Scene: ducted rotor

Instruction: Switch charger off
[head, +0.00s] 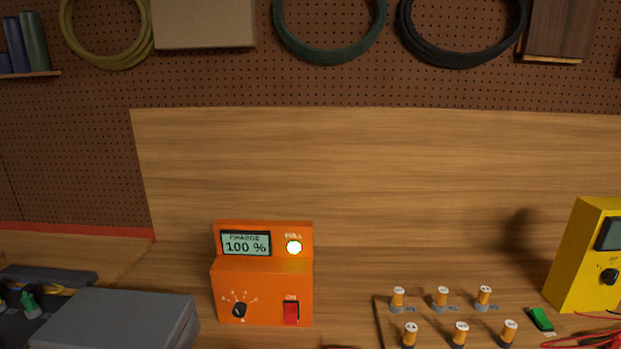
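The orange charger (262,272) stands on the wooden bench, left of the middle in the head view. Its display (246,244) reads "CHARGE 100 %". The lamp (293,247) under the word "FULL" is lit. A red rocker switch (291,313) sits at the lower right of its front, under the label "ON". A black dial (239,310) is at the lower left. Nothing covers the charger's front. My gripper does not show in the head view.
A grey box (115,320) stands left of the charger. Several orange-and-white posts (441,297) stand to the right, with a green piece (541,319) and a yellow meter (588,257) beyond. Coils hang on the pegboard (200,85) behind. Red leads lie at the front right.

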